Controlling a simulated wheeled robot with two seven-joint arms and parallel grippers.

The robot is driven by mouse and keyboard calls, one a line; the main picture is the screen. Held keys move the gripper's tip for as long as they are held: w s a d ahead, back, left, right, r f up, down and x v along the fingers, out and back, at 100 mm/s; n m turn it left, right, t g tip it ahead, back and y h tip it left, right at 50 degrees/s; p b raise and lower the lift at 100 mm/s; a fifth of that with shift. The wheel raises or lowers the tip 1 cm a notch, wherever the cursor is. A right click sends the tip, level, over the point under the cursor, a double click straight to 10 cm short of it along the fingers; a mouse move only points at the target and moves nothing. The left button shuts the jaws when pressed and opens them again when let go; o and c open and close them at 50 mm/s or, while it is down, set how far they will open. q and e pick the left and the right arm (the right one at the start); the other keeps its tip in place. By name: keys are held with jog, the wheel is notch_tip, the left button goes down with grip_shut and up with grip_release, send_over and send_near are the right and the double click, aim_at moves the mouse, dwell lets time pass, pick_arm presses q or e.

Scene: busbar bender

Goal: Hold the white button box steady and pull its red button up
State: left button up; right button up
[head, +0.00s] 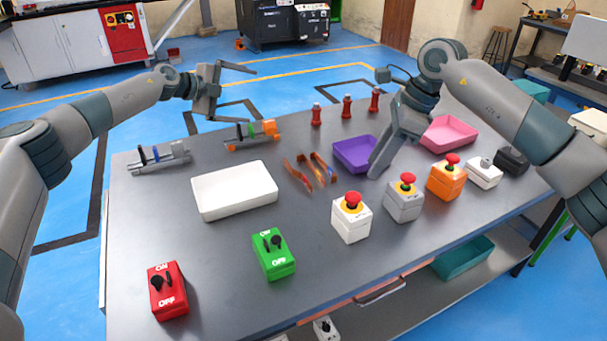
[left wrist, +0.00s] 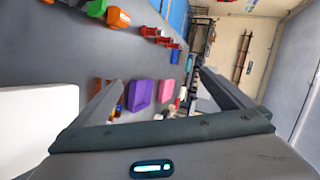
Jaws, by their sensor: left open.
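The white button box (head: 350,226) stands upright on the table, right of centre near the front edge. Its red button (head: 353,200) sits on a yellow patch on top. My left gripper (head: 253,95) is open and empty, raised above the far left part of the table, well away from the box. Its two spread fingers also show in the left wrist view (left wrist: 159,75), with nothing between them. My right gripper (head: 376,172) points down beside the purple tray, behind the white box and apart from it. I see it edge-on, so its opening is hidden. The box is not visible in the left wrist view.
A grey box (head: 403,205) and an orange box (head: 446,182), both with red buttons, stand right of the white one.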

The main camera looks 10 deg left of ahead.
aim_at(366, 213)
pick_arm(q)
jog(key=s+d+f+n+g+h, duration=0.1)
jog(key=s+d+f+g, duration=0.4)
jog(key=s+d, duration=0.5)
jog(key=s+d+f+n+g+h, duration=0.2)
jog(key=s+d+f+g+h, duration=0.2)
jog(key=s+d+g, duration=0.3)
jog(key=s+d+f, duration=0.1)
jog(key=s+d, duration=0.2)
jog(key=d, duration=0.1)
jog(key=shift+s+d+f+n+h, duration=0.2)
jog(key=shift+f+n+h, duration=0.1)
jog(key=shift+f, duration=0.1)
jog(key=shift+d, duration=0.1)
jog(key=x, duration=1.7)
jog(key=shift+s+f, duration=0.1)
jog(key=shift+s, duration=0.05)
